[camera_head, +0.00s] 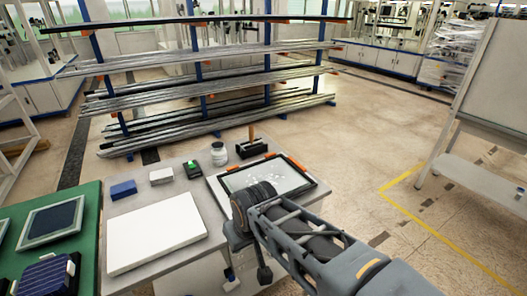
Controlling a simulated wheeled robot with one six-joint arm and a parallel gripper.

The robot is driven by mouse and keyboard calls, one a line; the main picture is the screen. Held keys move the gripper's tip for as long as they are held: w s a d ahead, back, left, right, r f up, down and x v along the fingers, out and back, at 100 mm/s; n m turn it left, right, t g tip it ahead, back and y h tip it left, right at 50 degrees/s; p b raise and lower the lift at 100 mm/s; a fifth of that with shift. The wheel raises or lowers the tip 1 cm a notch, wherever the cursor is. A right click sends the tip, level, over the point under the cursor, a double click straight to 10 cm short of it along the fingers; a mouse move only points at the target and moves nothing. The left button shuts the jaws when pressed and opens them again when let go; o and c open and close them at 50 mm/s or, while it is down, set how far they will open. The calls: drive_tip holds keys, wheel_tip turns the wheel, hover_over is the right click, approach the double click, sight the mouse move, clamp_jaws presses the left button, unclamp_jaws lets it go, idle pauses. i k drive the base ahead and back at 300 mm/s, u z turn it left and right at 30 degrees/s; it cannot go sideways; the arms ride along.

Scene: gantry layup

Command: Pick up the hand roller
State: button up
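What looks like the hand roller (251,133) stands at the back edge of the grey table. Its orange-brown handle points up from a dark block or holder (252,148); the roller part cannot be made out. My arm reaches in from the lower right over the table's right side. The end of my arm is in front of the handle, nearer the camera and apart from it. My gripper (248,257) shows only as small dark parts below the wrist, and its fingers cannot be told apart. No object can be seen in it.
A black-framed panel (293,176) lies close by, partly behind my wrist. A jar (218,154), a small black item with a green top (193,169), a white block (161,176), a blue block (123,189) and a white slab (156,234) share the table. A rack (200,75) stands behind.

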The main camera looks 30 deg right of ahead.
sight(251, 127)
drive_tip(key=k, duration=0.9)
drive_tip(key=z, duration=1.8)
drive_tip(key=i, duration=5.5)
drive_tip(key=u, duration=4.6)
drive_tip(key=i, duration=1.6)
